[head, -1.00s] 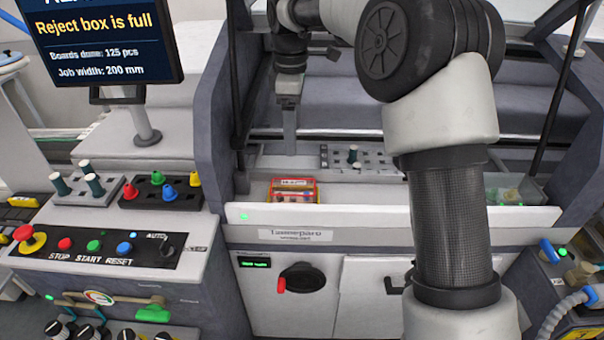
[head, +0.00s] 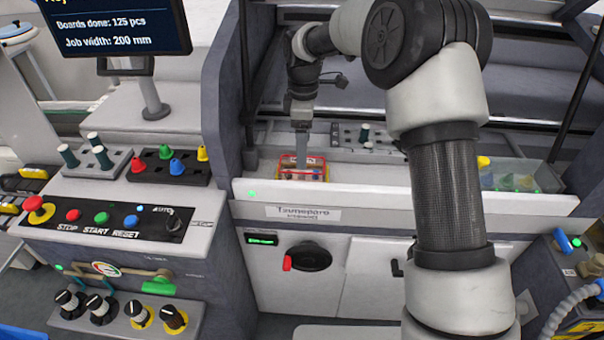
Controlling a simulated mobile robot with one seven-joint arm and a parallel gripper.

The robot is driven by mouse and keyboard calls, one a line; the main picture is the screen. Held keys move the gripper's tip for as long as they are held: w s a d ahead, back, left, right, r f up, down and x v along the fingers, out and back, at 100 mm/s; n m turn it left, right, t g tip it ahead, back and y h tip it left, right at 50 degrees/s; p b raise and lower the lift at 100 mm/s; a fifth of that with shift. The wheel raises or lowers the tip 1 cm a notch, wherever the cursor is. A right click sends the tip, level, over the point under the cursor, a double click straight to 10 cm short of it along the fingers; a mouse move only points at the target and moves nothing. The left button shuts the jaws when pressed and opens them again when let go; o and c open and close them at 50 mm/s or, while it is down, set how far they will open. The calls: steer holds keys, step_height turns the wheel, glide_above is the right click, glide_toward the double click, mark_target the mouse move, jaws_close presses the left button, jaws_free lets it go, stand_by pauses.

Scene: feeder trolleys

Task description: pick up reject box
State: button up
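The reject box (head: 312,174) is a small box with red edges and mixed contents. It sits in the open bay of the machine, behind the white front panel, left of centre. My gripper (head: 302,154) points down at the box, with its narrow end over or in front of the box's middle. The gripper's end overlaps the box in the picture. I cannot tell whether it touches the box or whether the fingers are open or shut. The lower part of the box is hidden behind the panel.
The white front panel (head: 420,198) stands before the bay. A grey rack (head: 362,135) with pegs lies behind the box, and a clear bin (head: 515,176) stands to the right. A control console (head: 130,215) with buttons and a monitor (head: 120,28) are at left.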

step_height(320, 180, down, 5)
steer(key=shift+s+a+f, duration=0.1)
steer(key=shift+a, duration=0.05)
steer(key=c, duration=1.2)
